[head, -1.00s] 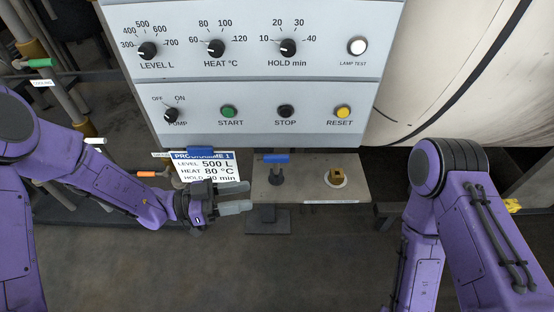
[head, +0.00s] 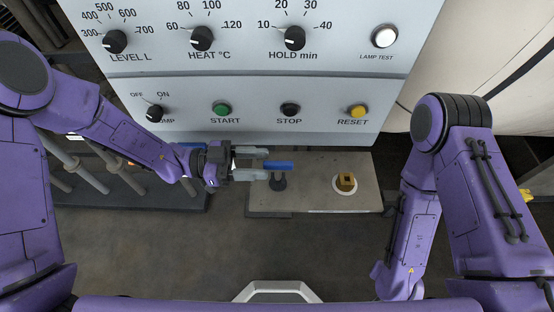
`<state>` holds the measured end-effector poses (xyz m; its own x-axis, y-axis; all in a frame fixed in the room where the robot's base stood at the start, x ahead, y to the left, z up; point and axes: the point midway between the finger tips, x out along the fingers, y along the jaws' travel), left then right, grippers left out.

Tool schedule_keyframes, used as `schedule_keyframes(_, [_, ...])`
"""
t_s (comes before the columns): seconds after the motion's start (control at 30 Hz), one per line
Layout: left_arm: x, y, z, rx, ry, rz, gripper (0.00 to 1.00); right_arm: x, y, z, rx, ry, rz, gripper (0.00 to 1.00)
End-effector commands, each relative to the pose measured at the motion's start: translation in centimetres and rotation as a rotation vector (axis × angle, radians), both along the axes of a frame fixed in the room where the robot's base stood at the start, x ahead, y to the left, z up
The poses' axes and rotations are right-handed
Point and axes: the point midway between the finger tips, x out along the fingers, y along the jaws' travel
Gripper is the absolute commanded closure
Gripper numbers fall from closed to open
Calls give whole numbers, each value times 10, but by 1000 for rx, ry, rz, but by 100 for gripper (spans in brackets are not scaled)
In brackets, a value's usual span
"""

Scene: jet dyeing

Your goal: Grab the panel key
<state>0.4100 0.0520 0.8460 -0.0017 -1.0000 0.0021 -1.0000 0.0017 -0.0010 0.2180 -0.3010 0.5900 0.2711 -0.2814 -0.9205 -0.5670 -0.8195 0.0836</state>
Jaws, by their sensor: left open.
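The panel key appears to be the blue-handled piece (head: 281,165), standing in a small dark holder on the shelf below the control panel. Its blue bar lies crosswise, pointing left and right. My left gripper (head: 266,163) comes in from the left with its grey fingers open. The fingertips are at the bar's left end, one on its far side and one on its near side in the picture. I cannot tell whether they touch it. My right arm shows at the right, but its gripper is out of view.
The shelf (head: 310,201) also carries a brass block (head: 346,182) on a white ring, right of the blue handle. The control panel (head: 255,85), with knobs and buttons, rises just behind. A pale rounded vessel (head: 480,55) stands at the right. Floor in front is clear.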

Motion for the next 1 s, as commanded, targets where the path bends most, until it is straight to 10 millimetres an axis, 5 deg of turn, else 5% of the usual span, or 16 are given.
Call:
schedule_keyframes(0.4, [-1,-63,0,2,0,-3,53,0,0,19,0,0,0,51])
schedule_keyframes(0.67, [0,-67,-2,1,0,1,53,0,0,19,0,0,0,51])
schedule_keyframes(0.8, [0,-67,-2,1,0,2,99,0,0,19,0,0,0,51])
schedule_keyframes(1.0, [0,-67,-1,1,0,2,100,0,0,19,0,0,0,51])
